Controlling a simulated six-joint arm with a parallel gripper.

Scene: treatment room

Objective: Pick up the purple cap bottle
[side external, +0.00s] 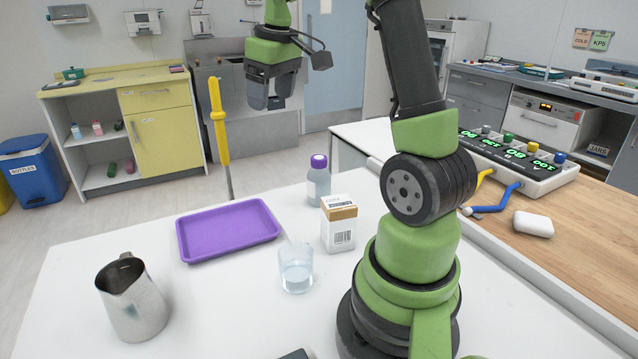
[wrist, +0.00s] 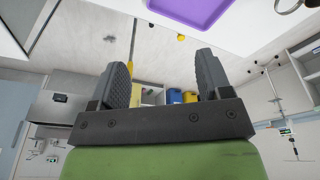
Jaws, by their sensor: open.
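The purple cap bottle (side external: 318,182) stands upright on the white table in the side external view, behind a small box and left of my arm. It has a grey-blue body and a white label. My gripper (side external: 267,103) is raised high above the far side of the table, up and left of the bottle, and well apart from it. In the wrist view my gripper (wrist: 164,80) shows two dark fingers spread wide with nothing between them. I do not see the bottle in the wrist view.
A white and brown box (side external: 339,226) stands close in front of the bottle. A glass of clear liquid (side external: 296,270), a purple tray (side external: 228,231) and a metal jug (side external: 132,298) stand on the white table (side external: 215,310). A yellow pole (side external: 219,120) rises behind the tray.

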